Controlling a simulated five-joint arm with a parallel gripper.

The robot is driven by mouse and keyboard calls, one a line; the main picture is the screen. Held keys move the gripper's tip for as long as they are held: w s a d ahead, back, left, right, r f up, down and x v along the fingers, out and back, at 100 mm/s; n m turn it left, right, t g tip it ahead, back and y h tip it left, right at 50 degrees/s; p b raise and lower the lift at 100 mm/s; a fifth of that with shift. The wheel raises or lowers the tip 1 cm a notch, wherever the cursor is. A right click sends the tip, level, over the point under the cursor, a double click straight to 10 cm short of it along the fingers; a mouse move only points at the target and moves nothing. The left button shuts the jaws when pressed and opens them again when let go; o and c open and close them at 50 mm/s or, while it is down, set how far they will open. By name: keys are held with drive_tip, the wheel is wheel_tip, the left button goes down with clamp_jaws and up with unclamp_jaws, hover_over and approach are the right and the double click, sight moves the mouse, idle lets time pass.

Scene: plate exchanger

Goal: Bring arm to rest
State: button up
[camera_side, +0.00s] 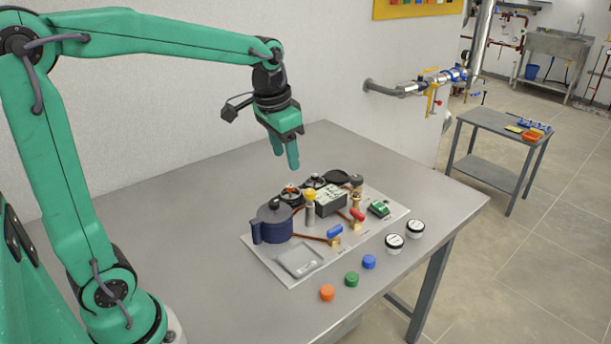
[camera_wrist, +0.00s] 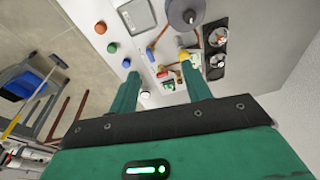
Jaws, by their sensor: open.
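My green gripper (camera_side: 287,156) hangs in the air above the back of the table, pointing down. It is clear of the board and everything on it. In the wrist view its two green fingers (camera_wrist: 162,68) stand apart with nothing held between them. Below and in front is the light board (camera_side: 374,233) of the exchanger rig. It carries a dark blue pot (camera_side: 273,222), a grey box (camera_side: 329,200), a yellow-topped post (camera_side: 310,206), a blue-handled valve (camera_side: 335,231), a red-handled valve (camera_side: 357,214) and round dials (camera_side: 291,195).
Orange (camera_side: 327,292), green (camera_side: 351,279) and blue (camera_side: 369,262) caps lie along the table's front, with two white-and-black round pieces (camera_side: 394,244) beside them. The grey table (camera_side: 190,225) is bare left of the board. A wall pipe (camera_side: 400,90) runs behind, and a small side table (camera_side: 490,122) stands right.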

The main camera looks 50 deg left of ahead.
drive_tip(key=s+d+f+n+t, duration=0.1)
drive_tip(key=s+d+t, duration=0.2)
drive_tip(key=s, duration=1.2)
drive_tip(key=shift+s+d, duration=0.4)
drive_tip(key=shift+d, duration=0.15)
drive_tip(key=shift+w, duration=0.1)
drive_tip(key=shift+c, duration=0.2)
